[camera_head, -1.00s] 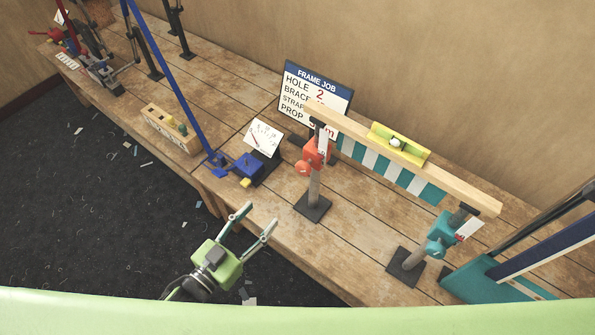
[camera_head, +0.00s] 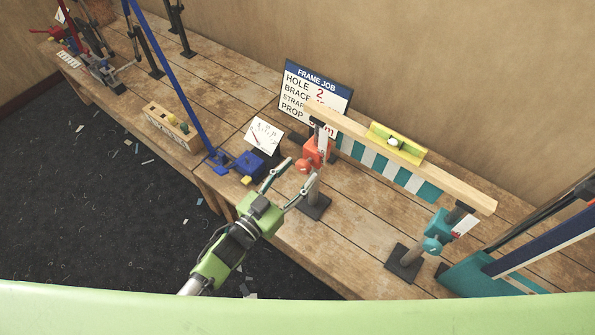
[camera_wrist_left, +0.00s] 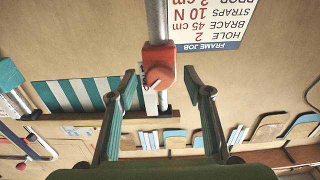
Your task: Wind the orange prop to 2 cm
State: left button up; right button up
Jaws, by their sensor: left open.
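The orange prop (camera_head: 318,150) stands upright on a dark square base near the bench's front edge, holding up the left end of a wooden beam (camera_head: 400,155). Its round orange knob (camera_head: 304,166) faces the front left. My left gripper (camera_head: 288,182) is open and empty, just short of the knob. In the left wrist view the orange prop's housing (camera_wrist_left: 158,62) and knob lie ahead, between and beyond the open fingers (camera_wrist_left: 160,85). The teal prop (camera_head: 437,233) holds up the beam's right end. My right gripper is not in view.
A yellow level (camera_head: 398,145) sits on the beam, and a striped teal and white strip hangs below it. A FRAME JOB sign (camera_head: 312,95) stands behind. A blue device (camera_head: 249,165) and a dial card (camera_head: 264,136) are left of the prop.

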pick_arm(q)
jog(key=shift+w+d, duration=0.15)
jog(key=shift+w, duration=0.05)
jog(key=c, duration=1.1)
jog(key=shift+m, duration=0.3)
jog(key=m, duration=0.3)
jog(key=shift+b, duration=0.3)
jog(key=m, duration=0.4)
jog(key=shift+b, duration=0.3)
jog(key=m+b, duration=0.1)
jog(key=m, duration=0.2)
jog(key=shift+m, duration=0.3)
jog(key=shift+m+b, duration=0.35)
jog(key=shift+m, duration=1.35)
jog(key=shift+r, duration=0.1)
